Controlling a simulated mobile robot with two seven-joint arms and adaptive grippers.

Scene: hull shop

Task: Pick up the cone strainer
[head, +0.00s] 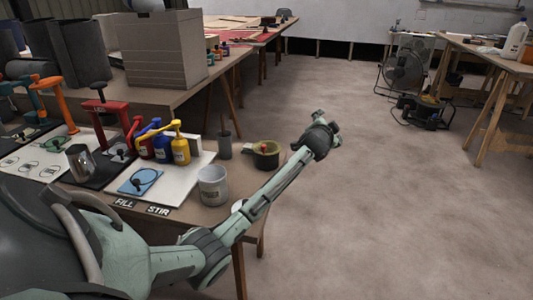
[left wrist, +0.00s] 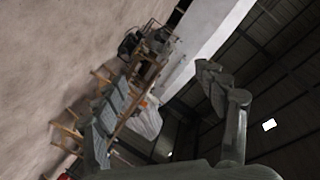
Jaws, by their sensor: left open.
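I cannot pick out the cone strainer with certainty. A small white object (head: 238,206) at the table's near right corner is mostly hidden behind my left forearm, so its shape is unclear. A silver tapered vessel (head: 80,162) stands on the left part of the table. My left gripper (head: 332,128) is out past the table's right edge, above the floor, open and empty. Its two spread fingers also show in the left wrist view (left wrist: 165,110), with nothing between them but the distant room. My right gripper is not in view.

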